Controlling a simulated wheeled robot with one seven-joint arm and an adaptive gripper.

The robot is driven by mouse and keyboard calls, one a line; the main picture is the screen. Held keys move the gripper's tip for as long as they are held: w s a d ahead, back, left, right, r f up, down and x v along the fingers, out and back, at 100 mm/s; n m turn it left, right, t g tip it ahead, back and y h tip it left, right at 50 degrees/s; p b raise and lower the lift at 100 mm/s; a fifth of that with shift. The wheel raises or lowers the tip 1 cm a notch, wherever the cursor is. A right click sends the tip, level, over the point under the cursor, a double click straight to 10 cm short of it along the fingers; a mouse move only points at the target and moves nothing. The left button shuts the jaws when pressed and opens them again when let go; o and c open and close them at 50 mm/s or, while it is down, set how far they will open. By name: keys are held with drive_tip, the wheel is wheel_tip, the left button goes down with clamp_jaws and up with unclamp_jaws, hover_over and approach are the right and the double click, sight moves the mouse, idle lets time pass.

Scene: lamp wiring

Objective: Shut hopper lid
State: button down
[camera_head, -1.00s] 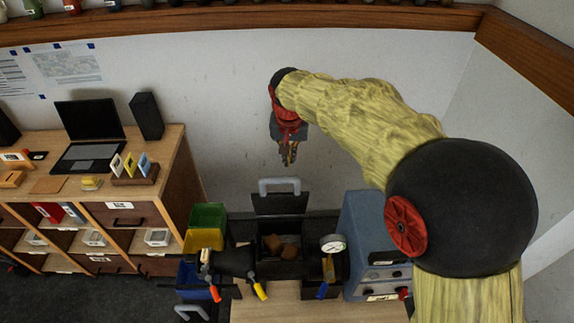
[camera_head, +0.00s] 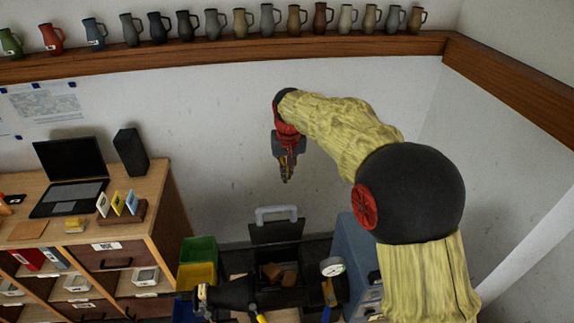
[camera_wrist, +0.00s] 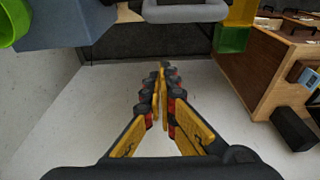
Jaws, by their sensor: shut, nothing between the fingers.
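The black hopper lid (camera_head: 276,232) stands raised at the back of the dark hopper (camera_head: 262,288), with a grey handle (camera_head: 276,214) along its top edge. Several brown lumps (camera_head: 280,275) lie inside the open hopper. My gripper (camera_head: 286,181) hangs above the lid and a little to its right in the head view, apart from it. It points down, and its fingers are shut and empty. In the wrist view the gripper (camera_wrist: 163,66) shows its yellow fingers together, and a grey handle (camera_wrist: 186,10) is at the top edge.
Green (camera_head: 197,248) and yellow (camera_head: 196,275) bins stand left of the hopper. A round gauge (camera_head: 332,266) and a blue-grey cabinet (camera_head: 358,255) stand right. A wooden desk (camera_head: 160,195) holds a laptop. A shelf of jugs (camera_head: 230,50) runs along the wall above.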

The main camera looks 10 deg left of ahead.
wheel_tip(320, 180, down, 6)
drive_tip(key=s+p, duration=0.1)
drive_tip(key=s, duration=0.1)
drive_tip(key=shift+s+d+r, duration=0.25)
drive_tip(key=shift+s+d, duration=0.1)
drive_tip(key=shift+d, duration=0.05)
drive_tip(key=shift+f, duration=0.1)
